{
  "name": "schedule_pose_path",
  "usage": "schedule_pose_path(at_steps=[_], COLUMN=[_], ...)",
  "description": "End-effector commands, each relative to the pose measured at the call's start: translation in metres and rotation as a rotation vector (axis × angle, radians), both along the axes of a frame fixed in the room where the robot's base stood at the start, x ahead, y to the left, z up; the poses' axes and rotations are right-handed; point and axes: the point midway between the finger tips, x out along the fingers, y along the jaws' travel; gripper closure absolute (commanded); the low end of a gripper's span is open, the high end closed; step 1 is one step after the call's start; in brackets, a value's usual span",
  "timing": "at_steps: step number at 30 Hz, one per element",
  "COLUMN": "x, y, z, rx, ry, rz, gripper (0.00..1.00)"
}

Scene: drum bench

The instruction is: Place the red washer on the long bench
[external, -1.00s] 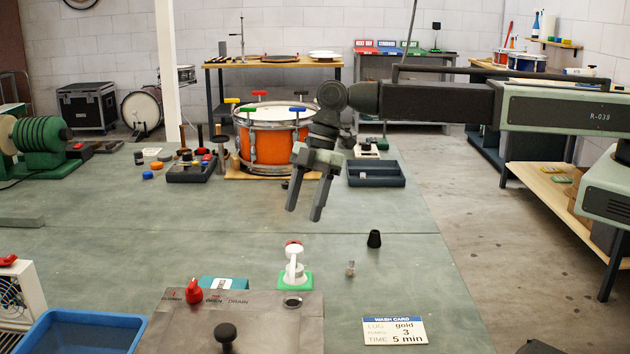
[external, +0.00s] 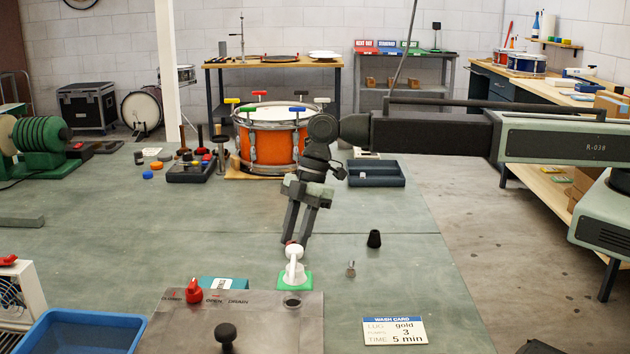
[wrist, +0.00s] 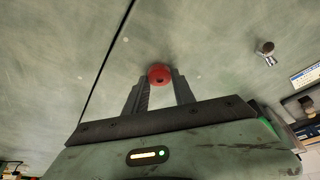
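The red washer (wrist: 159,74) shows in the wrist view as a small red disc with a dark centre, between the tips of my gripper (wrist: 160,82). In the external view only a sliver of red shows behind the white pump, near my gripper's fingertips (external: 296,240). My gripper points down at the green work surface. The fingers stand apart by about the washer's width; whether they press on it cannot be told. A long wooden-topped bench (external: 484,67) runs along the right wall, partly hidden by my arm.
The white pump (external: 294,267) on its green base stands close in front of my fingertips. An orange drum (external: 268,147) and a dark tray (external: 376,174) stand behind.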

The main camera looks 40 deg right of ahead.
Motion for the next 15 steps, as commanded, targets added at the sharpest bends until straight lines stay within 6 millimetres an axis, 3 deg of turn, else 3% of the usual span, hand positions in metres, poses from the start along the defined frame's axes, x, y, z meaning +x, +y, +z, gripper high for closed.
schedule_pose_path(at_steps=[1, 2, 3, 15], x=[0.0000, 0.0000, 0.0000, 0.0000], y=[-0.0001, -0.0001, -0.0001, -0.0003], z=[0.0001, 0.0001, 0.0001, 0.0025], rx=[0.000, 0.000, 0.000, 0.000], ry=[0.000, 0.000, 0.000, 0.000], rz=[0.000, 0.000, 0.000, 0.000], gripper=[0.90, 0.98, 1.00, 1.00])
